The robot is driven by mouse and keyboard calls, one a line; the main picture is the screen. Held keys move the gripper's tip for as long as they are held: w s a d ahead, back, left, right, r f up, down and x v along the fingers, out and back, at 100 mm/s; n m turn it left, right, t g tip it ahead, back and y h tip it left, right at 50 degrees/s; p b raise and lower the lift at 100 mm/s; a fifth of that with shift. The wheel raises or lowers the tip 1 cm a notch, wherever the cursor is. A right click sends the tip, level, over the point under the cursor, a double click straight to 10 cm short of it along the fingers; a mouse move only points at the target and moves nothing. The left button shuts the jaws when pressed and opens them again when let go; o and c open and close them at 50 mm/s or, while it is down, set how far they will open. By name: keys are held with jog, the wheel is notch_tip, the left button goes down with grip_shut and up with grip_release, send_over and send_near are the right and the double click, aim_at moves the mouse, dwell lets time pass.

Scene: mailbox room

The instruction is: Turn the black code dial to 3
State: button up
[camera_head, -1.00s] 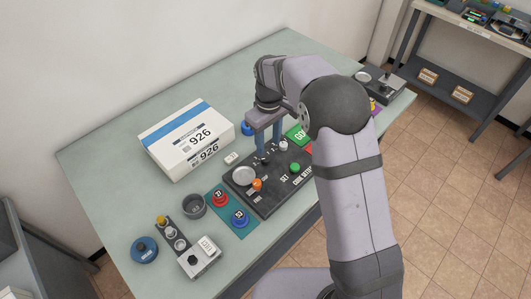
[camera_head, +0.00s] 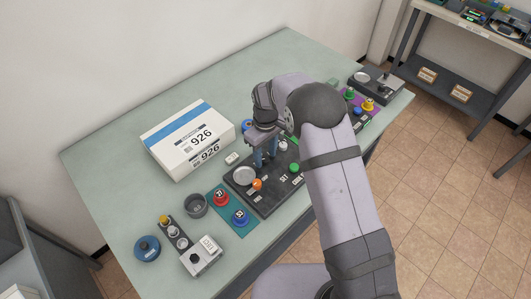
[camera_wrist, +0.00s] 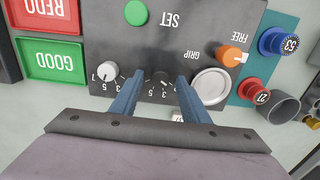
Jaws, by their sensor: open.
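The black panel (camera_head: 278,200) lies on the table with a green SET button (camera_wrist: 136,13) and an orange knob (camera_wrist: 231,56) marked GRIP and FREE. The black code dial (camera_wrist: 163,79) shows in the wrist view between my two fingers, with white numbers around it, 3 and 5 among them. I cannot read its setting. My gripper (camera_wrist: 158,80) is open, pointing down at the panel with one blue finger either side of the dial; contact cannot be told. In the head view my gripper (camera_head: 264,160) hides the dial.
A white numbered knob (camera_wrist: 108,71) is close beside one finger; a silver disc (camera_wrist: 212,86) is beside the other. Green GOOD (camera_wrist: 52,59) and red REDO (camera_wrist: 44,11) trays lie beyond the panel's end. A white parcel (camera_head: 188,140) stands behind left.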

jog(key=shift+f, duration=0.25)
jog(key=c, duration=1.1)
jog(key=shift+o, duration=0.2)
jog(key=shift+m, duration=0.3)
jog(key=m, duration=0.3)
jog(key=shift+b, duration=0.4)
jog(key=shift+r+m, duration=0.1)
jog(key=shift+m, duration=1.9)
jog(key=shift+w, duration=0.1)
